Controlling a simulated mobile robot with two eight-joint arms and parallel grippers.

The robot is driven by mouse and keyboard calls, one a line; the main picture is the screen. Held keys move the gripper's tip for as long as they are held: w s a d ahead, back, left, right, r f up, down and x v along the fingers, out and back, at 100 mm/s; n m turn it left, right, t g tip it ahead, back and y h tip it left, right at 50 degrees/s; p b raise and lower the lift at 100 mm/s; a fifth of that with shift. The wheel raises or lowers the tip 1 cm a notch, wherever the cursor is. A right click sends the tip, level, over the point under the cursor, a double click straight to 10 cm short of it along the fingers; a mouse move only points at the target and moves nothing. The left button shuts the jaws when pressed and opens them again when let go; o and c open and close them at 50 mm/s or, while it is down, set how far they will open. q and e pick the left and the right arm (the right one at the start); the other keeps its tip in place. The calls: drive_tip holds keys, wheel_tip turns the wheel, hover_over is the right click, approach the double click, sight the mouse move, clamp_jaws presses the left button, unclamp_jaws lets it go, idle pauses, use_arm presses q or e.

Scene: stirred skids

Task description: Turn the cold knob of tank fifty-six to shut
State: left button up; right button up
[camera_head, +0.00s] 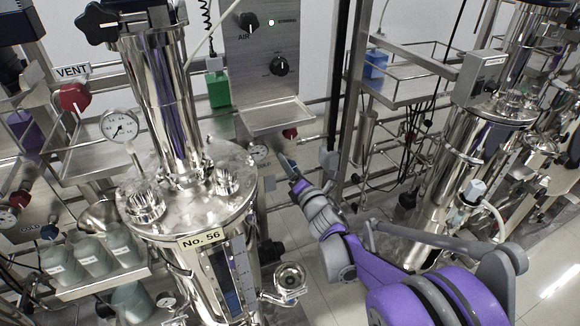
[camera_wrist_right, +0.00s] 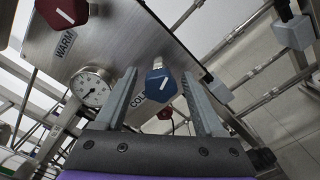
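The cold knob (camera_wrist_right: 160,84) is a blue knob with a white pointer line, on a steel panel marked COLD, in the right wrist view. My right gripper (camera_wrist_right: 160,77) is open, with one finger on either side of the knob in the picture; I cannot tell whether they touch it. In the head view my right gripper (camera_head: 286,165) reaches in beside tank fifty-six (camera_head: 185,215), a steel vessel labelled No. 56, and the cold knob is hidden there. My left gripper is not in view.
A red knob (camera_wrist_right: 62,10) marked WARM and a round gauge (camera_wrist_right: 90,87) sit on the same panel. A steel shelf (camera_head: 275,117) is above my right gripper in the head view. A steel post (camera_head: 352,90) stands right of it. Grey cups (camera_head: 90,257) stand at lower left.

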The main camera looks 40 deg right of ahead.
clamp_jaws()
idle(0.3)
drive_tip(key=m+p, duration=0.2)
drive_tip(key=m, duration=0.2)
drive_tip(key=shift+r+m+p, duration=0.1)
drive_tip(key=shift+m+p, duration=0.2)
drive_tip(key=shift+m, duration=0.1)
drive_tip(key=m+p, duration=0.1)
drive_tip(key=m, duration=0.4)
drive_tip(key=shift+p, duration=0.4)
drive_tip(key=m+p, duration=0.1)
drive_tip(key=m, duration=0.5)
drive_tip(key=shift+m, duration=0.3)
drive_tip(key=m+p, duration=0.1)
drive_tip(key=m, duration=0.4)
drive_tip(key=shift+m, duration=0.4)
